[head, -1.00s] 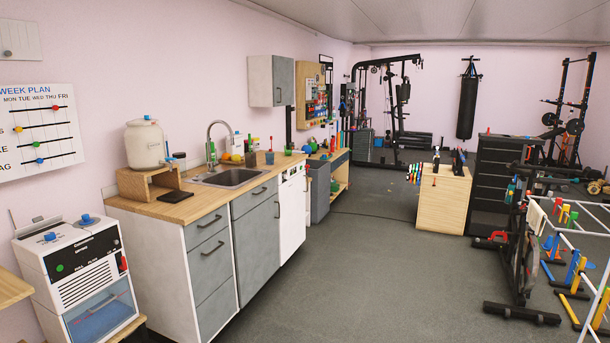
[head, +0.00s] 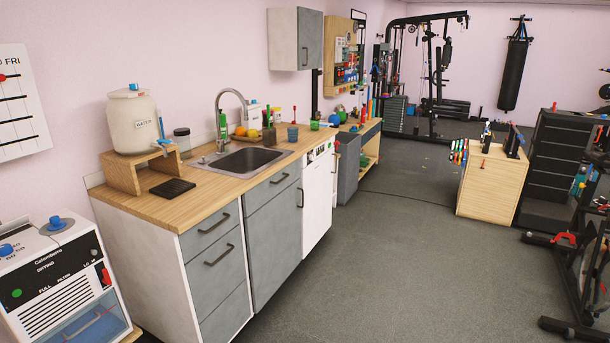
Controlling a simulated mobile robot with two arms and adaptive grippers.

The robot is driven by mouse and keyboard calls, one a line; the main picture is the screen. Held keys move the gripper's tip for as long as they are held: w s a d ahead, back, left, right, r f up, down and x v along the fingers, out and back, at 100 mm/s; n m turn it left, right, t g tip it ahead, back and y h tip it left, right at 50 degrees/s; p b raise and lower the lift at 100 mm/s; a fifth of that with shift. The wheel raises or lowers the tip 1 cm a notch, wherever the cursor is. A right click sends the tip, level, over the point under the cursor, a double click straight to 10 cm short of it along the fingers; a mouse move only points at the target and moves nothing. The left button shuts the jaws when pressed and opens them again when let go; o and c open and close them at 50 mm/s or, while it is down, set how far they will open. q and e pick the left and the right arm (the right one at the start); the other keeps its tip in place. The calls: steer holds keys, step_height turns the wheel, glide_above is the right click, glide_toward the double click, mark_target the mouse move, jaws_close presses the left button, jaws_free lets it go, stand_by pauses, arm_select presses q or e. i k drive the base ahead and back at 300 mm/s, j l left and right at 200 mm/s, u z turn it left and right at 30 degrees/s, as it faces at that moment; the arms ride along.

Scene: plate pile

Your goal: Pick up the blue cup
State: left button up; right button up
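A small blue cup (head: 292,133) stands upright on the wooden counter (head: 225,185), to the right of the sink (head: 240,161) and near the counter's front edge. It is small and far off in the head view. A green item (head: 314,125) stands just right of it. Neither of my grippers is in view, so I see nothing held.
A white water container (head: 132,120) sits on a wooden stand at the counter's left. A fruit bowl (head: 246,137) is behind the sink. A white appliance (head: 62,280) stands at the lower left. The grey floor (head: 350,260) before the cabinets is clear.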

mark_target(292, 132)
steer(key=i, duration=2.2)
steer(key=j, duration=0.1)
